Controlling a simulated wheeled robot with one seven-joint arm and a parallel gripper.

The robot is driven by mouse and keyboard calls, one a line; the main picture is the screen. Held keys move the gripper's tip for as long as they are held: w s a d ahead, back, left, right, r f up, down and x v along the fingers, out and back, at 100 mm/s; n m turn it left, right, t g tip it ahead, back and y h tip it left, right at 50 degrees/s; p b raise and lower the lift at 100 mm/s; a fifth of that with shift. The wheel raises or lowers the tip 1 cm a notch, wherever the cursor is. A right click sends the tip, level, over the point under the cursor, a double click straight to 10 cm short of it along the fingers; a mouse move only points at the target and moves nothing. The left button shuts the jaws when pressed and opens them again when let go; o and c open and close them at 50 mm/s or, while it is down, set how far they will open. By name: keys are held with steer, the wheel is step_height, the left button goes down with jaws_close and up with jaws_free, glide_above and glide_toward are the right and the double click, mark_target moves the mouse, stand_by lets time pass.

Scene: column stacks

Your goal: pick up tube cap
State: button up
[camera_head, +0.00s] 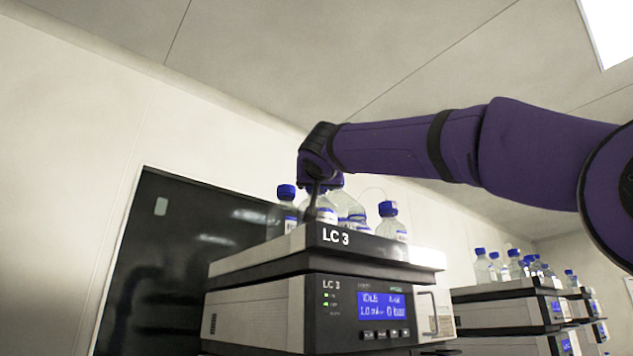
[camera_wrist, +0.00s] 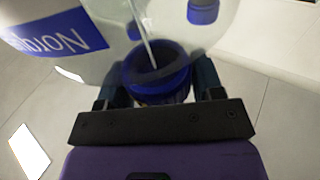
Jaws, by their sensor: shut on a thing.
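The tube cap (camera_wrist: 157,72) is a blue ring-like cap with a thin pale tube running into its opening, seen at the centre of the wrist view. My gripper (camera_wrist: 158,88) has a finger on each side of the cap and is shut on it. In the head view my gripper (camera_head: 314,190) points down among the bottles on top of the LC 3 stack (camera_head: 345,236). There the held cap is hidden or too small to make out. Whether the cap sits on a bottle or is clear of it, I cannot tell.
Clear bottles with blue caps stand close around my gripper, one at the left (camera_head: 284,212) and one at the right (camera_head: 390,220). In the wrist view a clear bottle with a blue label (camera_wrist: 58,35) is very near. More instrument stacks (camera_head: 505,308) stand at the right.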

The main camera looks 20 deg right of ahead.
steer(key=shift+r, duration=0.2)
steer(key=shift+r, duration=1.5)
steer(key=shift+s+r, duration=0.15)
steer(key=shift+s, duration=0.15)
steer(key=s+d+r, duration=0.1)
steer(key=s+d, duration=0.2)
steer(key=s, duration=1.2)
steer(key=shift+d+r, duration=0.15)
steer(key=w+d+f, duration=0.1)
steer(key=w+d, duration=0.2)
steer(key=w, duration=0.3)
steer(key=w+d+f, duration=0.1)
steer(key=w+d, duration=0.1)
steer(key=w, duration=0.5)
steer(key=w+d, duration=0.3)
steer(key=w, duration=0.3)
steer(key=shift+w+d+f, duration=0.2)
steer(key=shift+d+f, duration=0.15)
steer(key=shift+f, duration=0.05)
steer(key=shift+w+d+f, duration=0.1)
steer(key=shift+f, duration=1.8)
